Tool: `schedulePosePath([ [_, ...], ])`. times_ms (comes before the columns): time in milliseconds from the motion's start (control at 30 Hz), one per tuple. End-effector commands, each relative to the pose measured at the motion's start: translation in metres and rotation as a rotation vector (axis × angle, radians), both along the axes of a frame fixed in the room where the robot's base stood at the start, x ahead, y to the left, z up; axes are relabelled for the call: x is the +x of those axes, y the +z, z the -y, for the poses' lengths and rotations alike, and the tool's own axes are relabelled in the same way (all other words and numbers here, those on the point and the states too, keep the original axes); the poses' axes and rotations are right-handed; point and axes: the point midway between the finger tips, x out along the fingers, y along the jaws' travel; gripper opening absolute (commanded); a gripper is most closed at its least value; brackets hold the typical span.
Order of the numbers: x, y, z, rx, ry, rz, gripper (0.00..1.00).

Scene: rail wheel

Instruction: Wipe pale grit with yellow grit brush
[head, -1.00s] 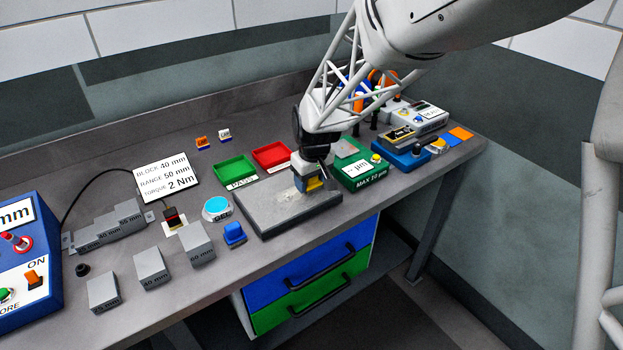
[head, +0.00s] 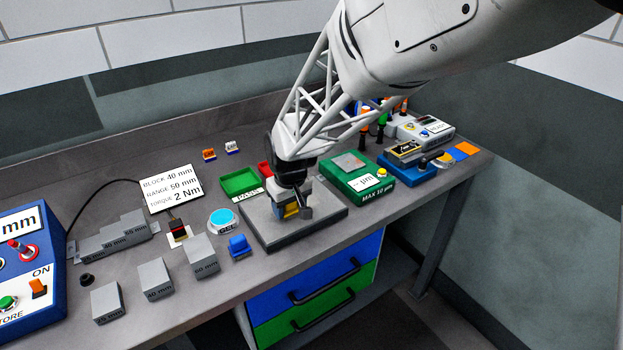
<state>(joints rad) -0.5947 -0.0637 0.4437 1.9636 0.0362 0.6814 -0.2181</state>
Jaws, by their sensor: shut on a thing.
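My gripper (head: 296,200) is over the grey plate (head: 325,222) at the middle of the bench. It is shut on the yellow grit brush (head: 291,211), of which only a small yellow and dark part shows below the jaws. The brush is low at the plate's surface, left of its middle. I cannot tell whether it touches. I cannot make out pale grit on the plate in this view; the gripper and brush hide part of the surface.
Behind the plate are a green tray (head: 240,182) and a red tray (head: 265,170), partly hidden by my arm. A green MAX 10 µm box (head: 377,187) stands close to the right. A blue-topped round button (head: 222,218), a blue block (head: 239,245) and grey blocks (head: 155,279) lie left.

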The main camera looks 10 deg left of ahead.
Motion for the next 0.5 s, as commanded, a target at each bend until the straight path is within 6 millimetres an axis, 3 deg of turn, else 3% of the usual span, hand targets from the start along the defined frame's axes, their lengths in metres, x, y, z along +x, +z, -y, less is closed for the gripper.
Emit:
schedulePosePath([
  [100,0.001,0.021,0.001,0.002,-0.001,0.003,0.35],
  [500,0.001,0.056,0.001,0.001,-0.001,0.002,0.35],
])
